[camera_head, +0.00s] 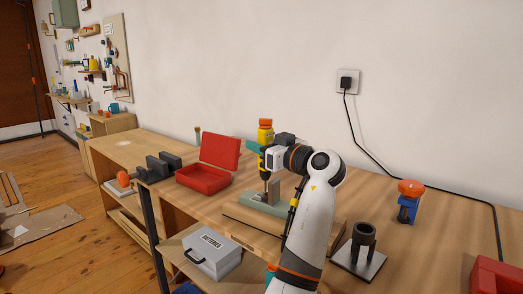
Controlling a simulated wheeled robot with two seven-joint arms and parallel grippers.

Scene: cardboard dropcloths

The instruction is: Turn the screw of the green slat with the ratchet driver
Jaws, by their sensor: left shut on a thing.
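The ratchet driver (265,135), yellow with an orange cap, stands upright in my left gripper (264,156), which is shut on it. Its dark lower part points down toward the green slat (260,204). The pale green slat lies on a wooden board (245,217) on the bench, with a grey metal piece (274,190) standing on it. The screw is too small or hidden to make out, so I cannot tell whether the driver tip touches it. My left arm covers the right part of the board. My right gripper is not in view.
An open red case (203,180) and a dark vise (158,167) stand left of the board. A black holder on a plate (378,262), a blue-and-orange tool (407,208) and a red box (490,278) are on the right. A silver case (213,262) sits on the lower shelf.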

